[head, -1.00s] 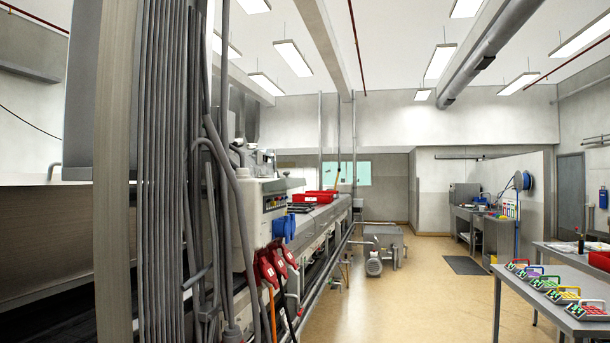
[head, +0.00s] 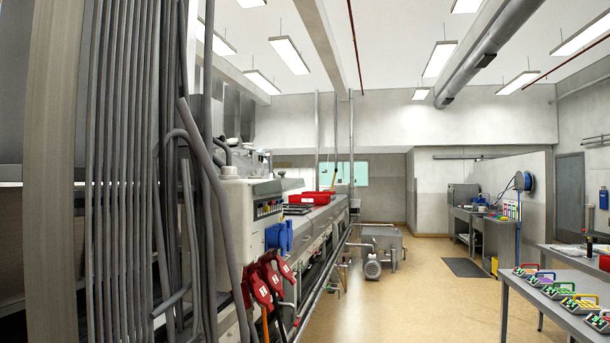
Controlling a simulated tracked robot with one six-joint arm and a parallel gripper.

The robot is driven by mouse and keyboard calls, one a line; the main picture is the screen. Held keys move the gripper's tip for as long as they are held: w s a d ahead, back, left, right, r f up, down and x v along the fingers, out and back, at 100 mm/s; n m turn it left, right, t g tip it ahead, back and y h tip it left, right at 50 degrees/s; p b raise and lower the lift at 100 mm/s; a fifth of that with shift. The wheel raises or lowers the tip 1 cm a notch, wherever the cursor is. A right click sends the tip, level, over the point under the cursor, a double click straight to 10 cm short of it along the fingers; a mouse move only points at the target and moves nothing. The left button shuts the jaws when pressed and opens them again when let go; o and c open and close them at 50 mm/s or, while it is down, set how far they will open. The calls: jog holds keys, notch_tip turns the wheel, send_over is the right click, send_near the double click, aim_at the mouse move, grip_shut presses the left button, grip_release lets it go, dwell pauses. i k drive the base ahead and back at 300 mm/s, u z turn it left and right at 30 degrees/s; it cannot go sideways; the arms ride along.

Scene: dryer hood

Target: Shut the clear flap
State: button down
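I cannot make out a clear flap in the head view. A long grey machine (head: 318,212) runs away from me left of the middle, with a pale control box (head: 240,205) at its near end. Whether the flap is on this machine, I cannot tell. My gripper is not in view.
Grey pipes and cables (head: 120,170) stand close on the left. Red plugs (head: 262,280) hang below the control box. A table (head: 540,300) with several coloured-handled trays (head: 560,290) is at the right. The tan floor (head: 420,290) between is clear, with a pump (head: 372,268) farther off.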

aim_at(297, 183)
jog(key=u, duration=0.2)
jog(key=i, duration=1.05)
jog(key=u, duration=0.6)
